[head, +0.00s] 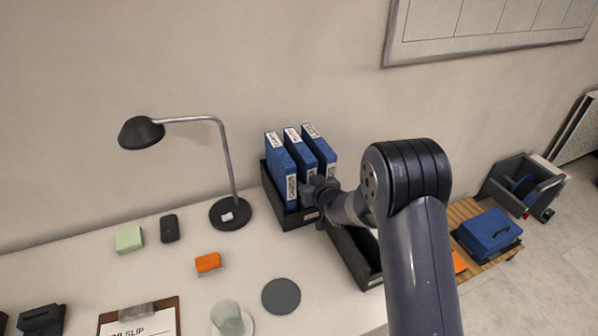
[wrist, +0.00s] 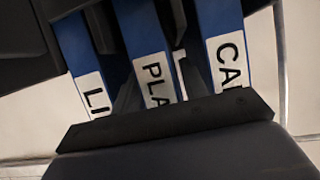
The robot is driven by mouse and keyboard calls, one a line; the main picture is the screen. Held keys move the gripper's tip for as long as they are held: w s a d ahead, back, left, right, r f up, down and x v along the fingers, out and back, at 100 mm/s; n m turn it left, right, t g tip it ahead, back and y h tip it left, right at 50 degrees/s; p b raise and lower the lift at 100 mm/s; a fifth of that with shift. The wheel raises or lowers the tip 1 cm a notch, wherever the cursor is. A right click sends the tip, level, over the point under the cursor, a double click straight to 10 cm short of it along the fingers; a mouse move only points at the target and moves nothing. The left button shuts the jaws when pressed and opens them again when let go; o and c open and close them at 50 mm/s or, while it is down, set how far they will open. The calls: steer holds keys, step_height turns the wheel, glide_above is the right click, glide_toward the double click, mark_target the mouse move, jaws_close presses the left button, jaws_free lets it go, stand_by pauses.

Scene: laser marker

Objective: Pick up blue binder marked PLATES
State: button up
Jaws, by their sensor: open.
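The blue binder marked PLATES (head: 303,153) stands upright in the middle of three blue binders in a dark holder (head: 298,219) against the wall. Its white label, reading "PLA", shows at the centre of the wrist view (wrist: 152,55). My gripper (head: 316,190) is at the front of the binders and hides part of the middle one's lower spine. In the wrist view my open gripper (wrist: 158,84) has a dark finger on each side of the PLATES spine. Whether the fingers touch it I cannot tell.
A binder starting "CA" (wrist: 228,48) and one starting "LI" (wrist: 84,62) stand close on either side. A dark tray (head: 350,255) lies right of the holder. A desk lamp (head: 230,212) stands left. An orange block (head: 208,262) and a grey disc (head: 281,296) lie in front.

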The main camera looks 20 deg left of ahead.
steer(key=shift+x, duration=0.95)
steer(key=shift+c, duration=0.4)
jaws_close()
